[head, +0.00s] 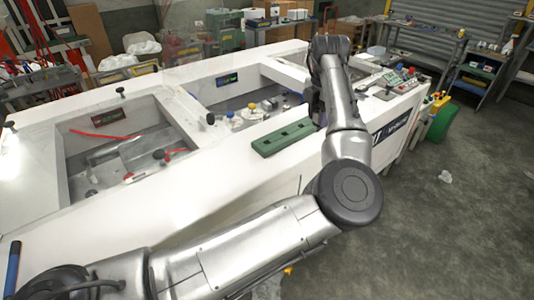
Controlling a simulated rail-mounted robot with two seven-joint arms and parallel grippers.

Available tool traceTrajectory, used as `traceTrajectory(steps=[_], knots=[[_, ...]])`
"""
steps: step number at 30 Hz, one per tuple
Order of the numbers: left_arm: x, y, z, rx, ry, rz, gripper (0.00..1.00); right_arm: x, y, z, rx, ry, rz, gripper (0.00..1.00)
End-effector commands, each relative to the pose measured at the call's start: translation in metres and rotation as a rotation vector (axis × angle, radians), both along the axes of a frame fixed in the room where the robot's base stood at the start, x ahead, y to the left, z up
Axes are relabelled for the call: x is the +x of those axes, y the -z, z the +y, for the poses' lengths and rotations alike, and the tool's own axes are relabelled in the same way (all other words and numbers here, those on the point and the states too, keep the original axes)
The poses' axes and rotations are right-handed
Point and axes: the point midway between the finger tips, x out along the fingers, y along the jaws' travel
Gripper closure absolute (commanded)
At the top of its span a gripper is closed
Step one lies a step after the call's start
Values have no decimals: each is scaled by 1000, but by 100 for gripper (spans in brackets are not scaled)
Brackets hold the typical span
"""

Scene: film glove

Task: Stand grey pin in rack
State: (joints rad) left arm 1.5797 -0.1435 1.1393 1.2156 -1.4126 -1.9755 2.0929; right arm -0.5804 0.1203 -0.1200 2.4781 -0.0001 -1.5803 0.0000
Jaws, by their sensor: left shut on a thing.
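The green rack (282,138) is a low block with dark openings in its top. It lies on the white worktop near the front edge, left of my left forearm. My left arm comes in from the lower left, bends at the right and reaches up over the worktop. My left gripper (317,112) points down just to the right of the rack's far end, partly hidden behind my own arm. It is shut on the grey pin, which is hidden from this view. My right gripper is not in view.
A blue rod (12,268) lies at the front left. Small parts (390,80) sit at the far right end. Bare worktop lies left of the rack.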

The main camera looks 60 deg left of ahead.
Motion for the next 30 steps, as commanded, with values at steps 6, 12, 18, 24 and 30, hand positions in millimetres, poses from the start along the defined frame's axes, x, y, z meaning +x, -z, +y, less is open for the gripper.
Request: traceTrajectory(steps=[6,12,18,24,30], knots=[[-31,-6,6,0,269,-2,92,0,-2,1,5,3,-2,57],[-48,-7,11,-2,573,-3,92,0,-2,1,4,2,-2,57],[-51,-7,9,-3,836,-2,92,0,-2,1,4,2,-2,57],[-51,-7,9,-3,992,-2,92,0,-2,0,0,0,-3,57],[-56,4,25,-5,1041,-1,92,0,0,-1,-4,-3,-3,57]])
